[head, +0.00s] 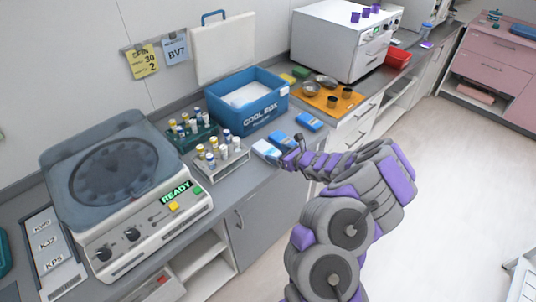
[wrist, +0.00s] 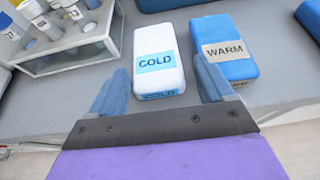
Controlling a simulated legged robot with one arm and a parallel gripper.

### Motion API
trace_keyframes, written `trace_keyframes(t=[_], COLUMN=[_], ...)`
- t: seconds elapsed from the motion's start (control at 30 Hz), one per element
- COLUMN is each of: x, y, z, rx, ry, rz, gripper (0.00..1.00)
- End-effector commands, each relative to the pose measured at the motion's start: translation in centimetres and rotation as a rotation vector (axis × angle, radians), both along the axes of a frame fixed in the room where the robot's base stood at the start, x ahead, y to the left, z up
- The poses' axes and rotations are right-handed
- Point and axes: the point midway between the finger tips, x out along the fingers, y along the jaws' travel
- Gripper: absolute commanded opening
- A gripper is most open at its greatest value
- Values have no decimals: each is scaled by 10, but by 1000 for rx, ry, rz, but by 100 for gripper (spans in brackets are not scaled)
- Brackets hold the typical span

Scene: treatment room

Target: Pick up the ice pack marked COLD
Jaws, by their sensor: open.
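The ice pack marked COLD (wrist: 160,62) is a white block with light blue labels, lying flat on the grey counter in the wrist view. In the head view the white pack (head: 264,149) lies in front of the cool box, partly near my gripper (head: 288,160). In the wrist view my gripper (wrist: 155,95) is open, its two blue fingers on either side of the pack's near end. I cannot tell whether the fingers touch it. A blue pack marked WARM (wrist: 224,50) lies close to the right of the COLD pack, beside the right finger.
A rack of tubes (wrist: 70,45) stands left of the pack. The blue cool box (head: 262,116) stands behind. Another blue pack (head: 309,121) lies further right, before an orange tray (head: 325,105). A centrifuge reading READY (head: 130,195) fills the counter's left.

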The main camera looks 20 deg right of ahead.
Motion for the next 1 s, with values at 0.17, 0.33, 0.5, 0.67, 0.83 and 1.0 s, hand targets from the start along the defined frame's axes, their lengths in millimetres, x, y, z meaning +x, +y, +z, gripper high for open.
trace_keyframes(t=[0.17,0.33,0.5,0.67,0.83,1.0], x=[9,29,45,47,46,46], y=[8,18,19,19,19,21], z=[-5,-18,-22,-21,-21,-21], rx=[-3,-2,0,1,1,1], ry=[0,0,-3,-4,-3,-3], rz=[2,5,2,0,0,0], gripper=[81,81,81,81,75,59])
